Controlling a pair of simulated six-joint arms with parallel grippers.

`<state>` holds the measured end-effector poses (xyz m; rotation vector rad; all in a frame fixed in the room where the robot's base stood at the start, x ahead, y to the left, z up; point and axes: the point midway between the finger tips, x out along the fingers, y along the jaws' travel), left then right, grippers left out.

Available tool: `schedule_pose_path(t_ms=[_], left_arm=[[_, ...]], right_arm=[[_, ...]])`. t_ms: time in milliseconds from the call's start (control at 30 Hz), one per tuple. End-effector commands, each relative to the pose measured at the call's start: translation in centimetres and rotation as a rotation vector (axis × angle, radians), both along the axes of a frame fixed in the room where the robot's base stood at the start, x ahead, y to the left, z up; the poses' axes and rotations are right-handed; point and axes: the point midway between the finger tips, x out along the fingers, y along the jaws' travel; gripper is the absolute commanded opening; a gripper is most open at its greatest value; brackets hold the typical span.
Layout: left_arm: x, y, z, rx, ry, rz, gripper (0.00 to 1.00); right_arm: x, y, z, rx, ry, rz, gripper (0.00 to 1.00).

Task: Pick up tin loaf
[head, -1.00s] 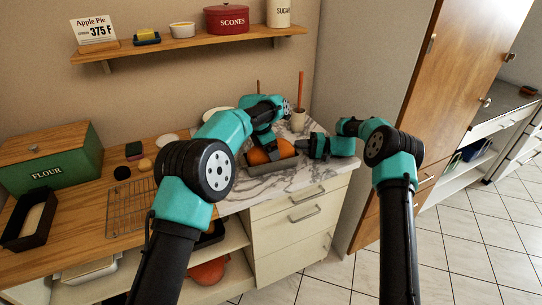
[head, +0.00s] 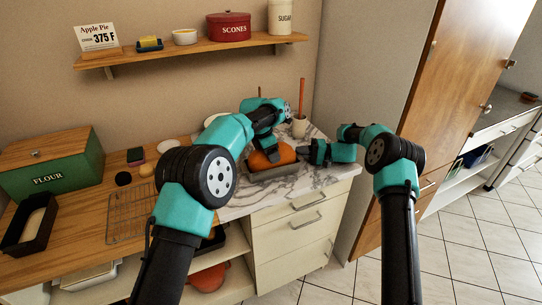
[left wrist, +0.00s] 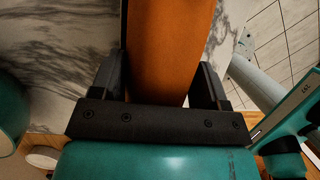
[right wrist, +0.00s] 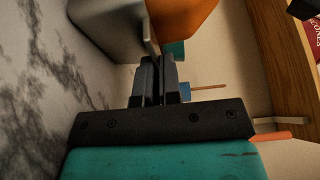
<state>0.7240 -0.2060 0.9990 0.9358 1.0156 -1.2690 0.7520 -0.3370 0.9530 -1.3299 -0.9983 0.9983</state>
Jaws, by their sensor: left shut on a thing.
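The tin loaf (head: 284,155) is an orange-brown loaf standing in a grey loaf tin (head: 275,174) on the marble top. My left gripper (head: 266,151) reaches down over it from behind and is shut on the loaf. In the left wrist view the loaf (left wrist: 165,50) runs between the two fingers. My right gripper (head: 303,151) is at the right end of the tin. In the right wrist view its fingers (right wrist: 158,70) are together, close to the tin's grey wall (right wrist: 115,25). I cannot tell whether they touch it. The loaf's underside is hidden in the tin.
A white crock (head: 299,127) with a wooden handle stands behind the tin. A wire rack (head: 130,215), a dark tin (head: 30,225) and a green flour box (head: 55,170) are to the left. A wall shelf (head: 195,52) hangs above. Marble is bare in front of the tin.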

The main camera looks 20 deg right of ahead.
Motion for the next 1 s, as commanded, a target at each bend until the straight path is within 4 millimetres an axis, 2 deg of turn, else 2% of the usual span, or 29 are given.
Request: schedule_pose_path(t_ms=[333,500,633,1000], left_arm=[[0.1,0.0,6.1,-0.004,-0.004,0.000,0.36],[0.0,-0.1,8.3,-0.002,-0.002,0.001,0.36],[0.0,0.0,9.0,-0.002,-0.002,0.001,0.36],[0.0,0.0,9.0,-0.001,-0.001,0.000,0.36]], right_arm=[[0.0,0.0,0.0,0.000,0.000,0.000,0.00],[0.0,0.0,0.0,0.000,0.000,0.000,0.00],[0.0,0.0,0.0,0.000,0.000,0.000,0.00],[0.0,0.0,0.0,0.000,0.000,0.000,0.00]])
